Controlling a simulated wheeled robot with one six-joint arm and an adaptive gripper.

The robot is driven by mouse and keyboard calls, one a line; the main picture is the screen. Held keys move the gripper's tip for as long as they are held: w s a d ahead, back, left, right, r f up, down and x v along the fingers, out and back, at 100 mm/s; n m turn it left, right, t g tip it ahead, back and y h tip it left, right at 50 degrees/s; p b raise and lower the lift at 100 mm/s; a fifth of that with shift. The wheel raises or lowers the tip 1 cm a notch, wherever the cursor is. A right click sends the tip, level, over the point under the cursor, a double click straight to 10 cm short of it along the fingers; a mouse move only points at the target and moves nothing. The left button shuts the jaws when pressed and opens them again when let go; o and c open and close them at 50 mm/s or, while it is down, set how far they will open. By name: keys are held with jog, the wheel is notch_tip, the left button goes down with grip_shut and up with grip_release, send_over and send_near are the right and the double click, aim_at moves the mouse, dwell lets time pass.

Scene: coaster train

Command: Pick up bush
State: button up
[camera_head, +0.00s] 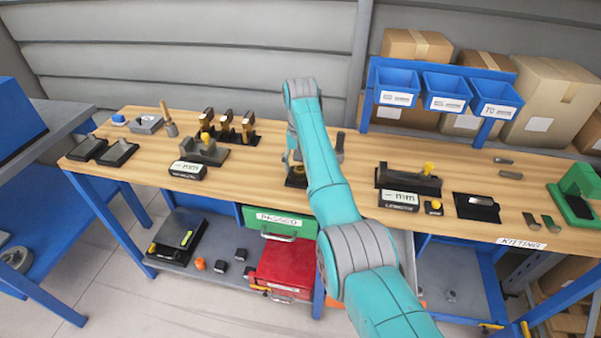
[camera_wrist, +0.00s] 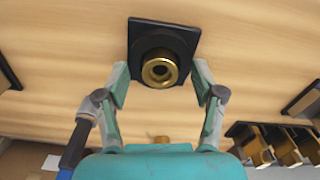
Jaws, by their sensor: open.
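The bush, a brass ring with a dark bore, shows in the wrist view (camera_wrist: 171,77) on a square black base (camera_wrist: 183,32). My gripper (camera_wrist: 158,84) is open, with one finger on either side of the bush and gaps between fingers and brass. The bush looks ungrasped and still seated on its base. In the head view the black base (camera_head: 297,182) is partly hidden behind my teal arm, and my gripper is mostly hidden there too.
A black stand with brass blocks (camera_head: 227,127) is left of my arm; it also shows in the wrist view (camera_wrist: 285,147). A gauge (camera_head: 204,150) stands in front of it. Another gauge (camera_head: 408,180) is right of my arm. Blue bins (camera_head: 446,92) hang behind the wooden bench (camera_head: 340,200).

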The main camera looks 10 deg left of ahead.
jog(key=shift+f, duration=0.15)
jog(key=shift+c, duration=0.5)
grip_shut()
